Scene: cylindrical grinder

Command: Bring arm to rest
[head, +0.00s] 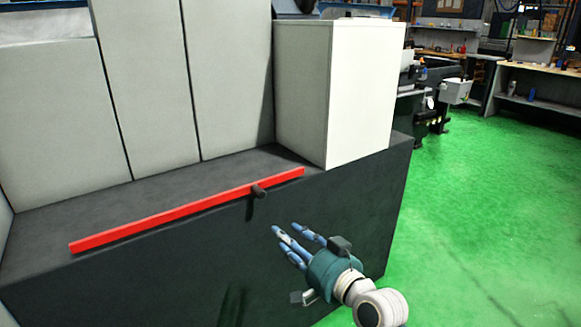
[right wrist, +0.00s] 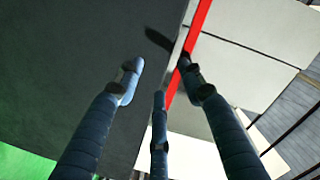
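My right gripper (head: 283,234) is in front of the dark front face of the grinder (head: 330,225), below the red bar (head: 150,226) and its black knob (head: 259,191). Its blue fingers are spread and hold nothing. In the right wrist view the open right gripper (right wrist: 160,72) shows its three fingers apart, with the red bar (right wrist: 200,25) and the dark knob (right wrist: 158,40) beyond the fingertips. I cannot tell the exact gap to the knob. My left gripper is in neither view.
The light panels (head: 60,110) and a white box-shaped housing (head: 365,95) rise behind the dark ledge. The green floor (head: 470,230) to the right is clear. Benches (head: 540,95) and another machine stand farther back.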

